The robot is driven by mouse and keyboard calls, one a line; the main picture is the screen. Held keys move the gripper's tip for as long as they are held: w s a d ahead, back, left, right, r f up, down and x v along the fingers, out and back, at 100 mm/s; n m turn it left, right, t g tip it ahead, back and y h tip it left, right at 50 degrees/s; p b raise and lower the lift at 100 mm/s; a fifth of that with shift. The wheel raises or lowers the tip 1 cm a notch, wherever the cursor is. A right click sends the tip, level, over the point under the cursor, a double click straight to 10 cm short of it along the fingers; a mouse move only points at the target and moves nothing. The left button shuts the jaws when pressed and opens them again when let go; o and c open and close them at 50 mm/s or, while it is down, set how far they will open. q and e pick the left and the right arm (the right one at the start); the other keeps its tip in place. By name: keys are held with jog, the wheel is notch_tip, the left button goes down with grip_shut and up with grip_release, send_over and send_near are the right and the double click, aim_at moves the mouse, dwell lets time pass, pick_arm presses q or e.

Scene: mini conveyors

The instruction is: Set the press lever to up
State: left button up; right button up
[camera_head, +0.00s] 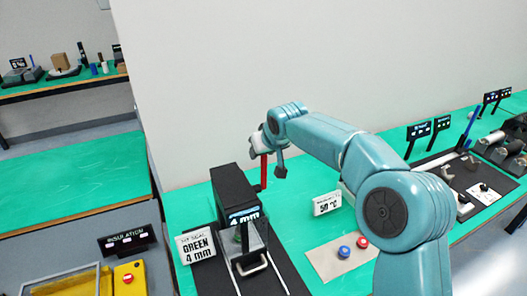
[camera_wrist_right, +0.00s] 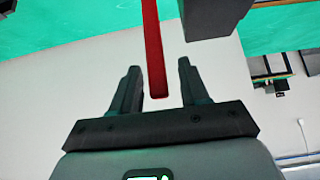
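The red press lever (camera_head: 264,173) stands roughly upright beside the black press (camera_head: 234,190), which has a "4 mm" display. My right gripper (camera_head: 270,160) is at the lever's upper part, coming in from the right. In the right wrist view the lever (camera_wrist_right: 154,50) passes between the two fingertips (camera_wrist_right: 158,72). The fingers are apart, with a visible gap between the lever and the right finger. My left gripper is not in view.
A pale wall (camera_head: 230,70) rises behind the green bench. A yellow tray (camera_head: 70,284) is at lower left.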

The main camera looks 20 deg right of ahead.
jog(key=shift+s, duration=0.1)
jog(key=b+v, duration=0.3)
jog(key=v, duration=1.3)
jog(key=shift+r, duration=0.1)
jog(key=shift+s, duration=0.15)
